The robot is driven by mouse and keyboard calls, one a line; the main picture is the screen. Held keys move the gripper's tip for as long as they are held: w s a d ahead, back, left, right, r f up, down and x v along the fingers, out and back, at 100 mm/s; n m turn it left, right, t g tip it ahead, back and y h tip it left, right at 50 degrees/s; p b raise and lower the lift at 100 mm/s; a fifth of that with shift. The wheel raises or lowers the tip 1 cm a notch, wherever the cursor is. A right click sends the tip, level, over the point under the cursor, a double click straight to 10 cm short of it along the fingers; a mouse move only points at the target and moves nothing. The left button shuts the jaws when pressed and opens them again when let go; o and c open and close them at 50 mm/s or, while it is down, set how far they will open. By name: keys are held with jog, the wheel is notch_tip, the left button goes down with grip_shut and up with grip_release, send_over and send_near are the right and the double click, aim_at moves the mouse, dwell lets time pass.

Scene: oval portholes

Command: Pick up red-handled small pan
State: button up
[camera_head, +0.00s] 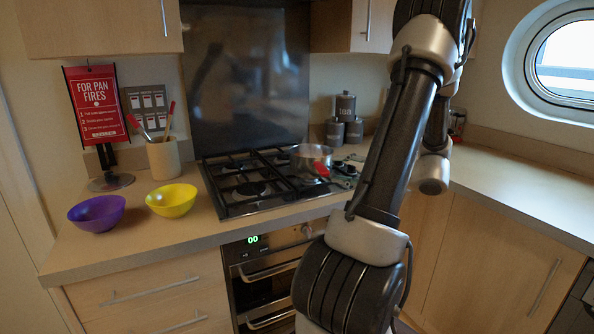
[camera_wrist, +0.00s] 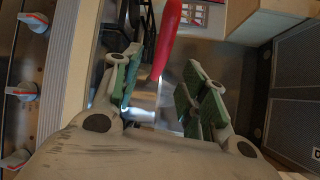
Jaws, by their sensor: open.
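The small pan (camera_head: 311,153) is a shiny metal pan on the gas hob in the head view. Its red handle (camera_head: 322,170) points toward the front right. In the wrist view the red handle (camera_wrist: 167,40) runs down from the top edge into the space between the green-padded fingers of my gripper (camera_wrist: 163,65). The fingers are spread, with visible space on both sides of the handle. In the head view my gripper (camera_head: 343,172) is small beside the handle, partly hidden by my arm. The pan's bowl is not clear in the wrist view.
The gas hob (camera_head: 240,205) has black grates. Dark canisters (camera_head: 345,118) stand behind the pan. A yellow bowl (camera_head: 172,200), a purple bowl (camera_head: 97,213) and a utensil pot (camera_head: 164,160) stand on the left. Oven knobs (camera_wrist: 33,22) show in the wrist view. The right counter is largely clear.

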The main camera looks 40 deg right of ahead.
aim_at(319, 164)
jog(key=shift+n, duration=0.4)
jog(key=x, duration=0.8)
grip_shut()
jog(key=shift+d+r, duration=0.1)
